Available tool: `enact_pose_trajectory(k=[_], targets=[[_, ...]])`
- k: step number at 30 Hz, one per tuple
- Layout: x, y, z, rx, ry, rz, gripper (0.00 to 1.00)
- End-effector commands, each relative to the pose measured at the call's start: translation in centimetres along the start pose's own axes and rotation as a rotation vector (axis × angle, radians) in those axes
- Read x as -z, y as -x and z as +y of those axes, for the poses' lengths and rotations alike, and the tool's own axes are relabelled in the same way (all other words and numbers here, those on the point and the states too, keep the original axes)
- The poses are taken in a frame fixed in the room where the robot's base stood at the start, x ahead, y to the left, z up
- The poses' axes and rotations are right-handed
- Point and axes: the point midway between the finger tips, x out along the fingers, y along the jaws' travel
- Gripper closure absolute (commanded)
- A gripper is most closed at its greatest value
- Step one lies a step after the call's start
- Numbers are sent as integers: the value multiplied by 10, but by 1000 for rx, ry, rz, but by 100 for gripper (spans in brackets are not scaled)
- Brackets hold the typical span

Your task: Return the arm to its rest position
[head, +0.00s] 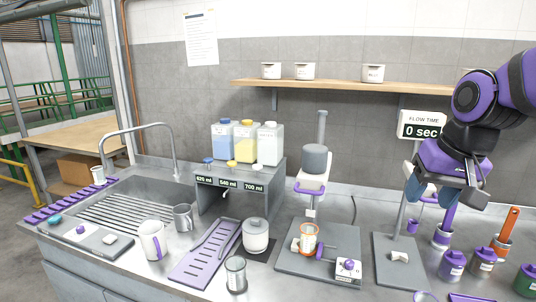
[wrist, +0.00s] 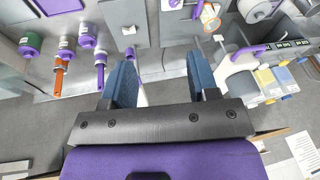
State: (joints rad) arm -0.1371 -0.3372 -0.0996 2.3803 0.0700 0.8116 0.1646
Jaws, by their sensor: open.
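My gripper (head: 432,193) is at the right of the head view, raised above the counter. The purple arm (head: 500,92) comes in from the right edge, bent down toward it. Two blue finger pads hang downward, apart from each other. In the wrist view my gripper (wrist: 162,80) shows both blue fingers spread, with nothing held between them. A purple-handled tool (head: 449,219) stands in a holder behind and below the gripper, partly covered by it.
An orange-handled tool (head: 508,228) and several small jars (head: 453,262) stand at the right. A flow-time display (head: 422,125) is close behind the gripper. A wooden shelf (head: 350,86) holds white cups. A grinder-like machine (head: 316,160) and a sink (head: 130,200) lie further left.

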Motion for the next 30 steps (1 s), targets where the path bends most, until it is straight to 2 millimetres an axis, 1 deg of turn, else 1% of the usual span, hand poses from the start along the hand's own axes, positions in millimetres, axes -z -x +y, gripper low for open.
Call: enact_pose_trajectory(k=[1,6,12,15,18,21,30], targets=[[-11,12,4,0,17,25,46],[-46,39,15,-16,82,87,46],[-83,60,25,-48,147,151,46],[-95,65,28,-63,170,172,46],[-102,67,30,-72,182,182,46],[-105,68,30,-76,187,186,46],[-105,68,30,-76,187,186,46]])
